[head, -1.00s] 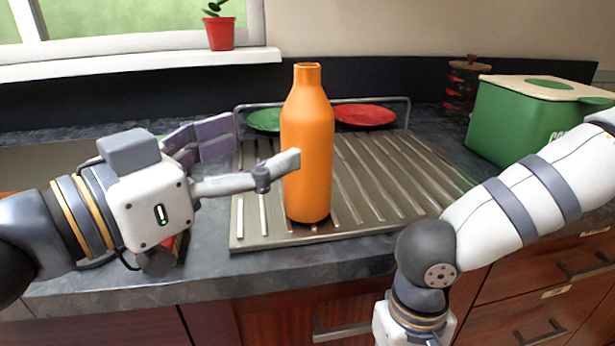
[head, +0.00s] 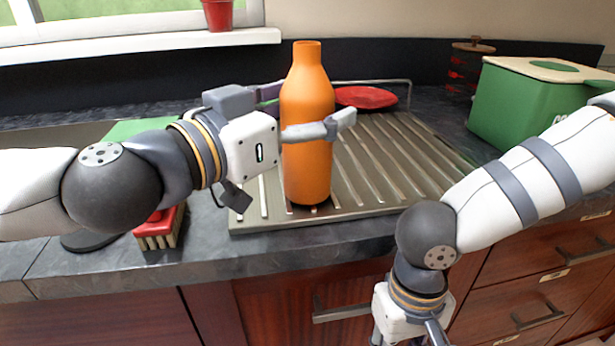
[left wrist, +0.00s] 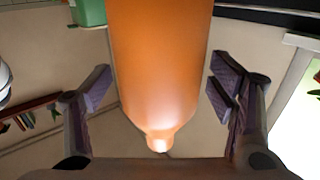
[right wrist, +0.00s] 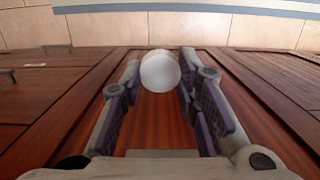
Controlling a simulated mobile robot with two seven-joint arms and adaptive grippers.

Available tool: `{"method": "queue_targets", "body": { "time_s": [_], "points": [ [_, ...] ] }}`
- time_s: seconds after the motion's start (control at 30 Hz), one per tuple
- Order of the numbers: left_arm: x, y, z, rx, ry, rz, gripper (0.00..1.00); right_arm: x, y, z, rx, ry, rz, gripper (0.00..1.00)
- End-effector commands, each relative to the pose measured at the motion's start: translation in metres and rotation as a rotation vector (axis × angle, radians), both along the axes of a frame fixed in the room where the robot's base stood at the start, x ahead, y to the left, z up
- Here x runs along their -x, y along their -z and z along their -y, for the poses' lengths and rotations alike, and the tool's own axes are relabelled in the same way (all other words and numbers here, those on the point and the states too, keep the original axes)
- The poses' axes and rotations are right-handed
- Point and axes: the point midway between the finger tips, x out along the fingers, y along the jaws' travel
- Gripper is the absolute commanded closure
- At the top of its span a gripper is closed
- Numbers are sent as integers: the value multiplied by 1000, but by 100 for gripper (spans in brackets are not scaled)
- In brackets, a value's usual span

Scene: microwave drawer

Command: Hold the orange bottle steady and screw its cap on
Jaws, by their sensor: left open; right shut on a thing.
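The orange bottle (head: 306,165) stands upright on the ribbed metal draining board, its narrow neck bare at the top. My left gripper (head: 308,106) is open, with one finger in front of the bottle and the other partly hidden behind it. In the left wrist view the bottle (left wrist: 160,60) lies between the two fingers, with a visible gap on each side. My right gripper (right wrist: 158,90) is shut on a round white cap (right wrist: 160,71), low in front of the wooden cabinets. In the head view that gripper is cut off by the bottom edge.
The draining board (head: 420,165) has free room right of the bottle. A red plate (head: 366,97) lies behind it. A green box (head: 515,105) stands at the right. A red-and-tan brush (head: 160,226) lies on the counter beneath my left arm. A red pot (head: 217,14) sits on the sill.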

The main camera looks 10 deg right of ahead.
Motion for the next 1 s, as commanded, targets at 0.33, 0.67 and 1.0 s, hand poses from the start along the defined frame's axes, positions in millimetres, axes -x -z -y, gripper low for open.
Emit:
{"method": "queue_targets", "body": {
  "time_s": [0.33,0.67,1.0],
  "points": [
    [0,0,0,0,1,0,33,0,0,0,0,0,0,80],
    [0,0,0,1,1,1,71,0,0,0,0,0,0,80],
    [1,-23,0,0,2,10,71,-2,-11,0,0,0,18,80]
  ]
}}
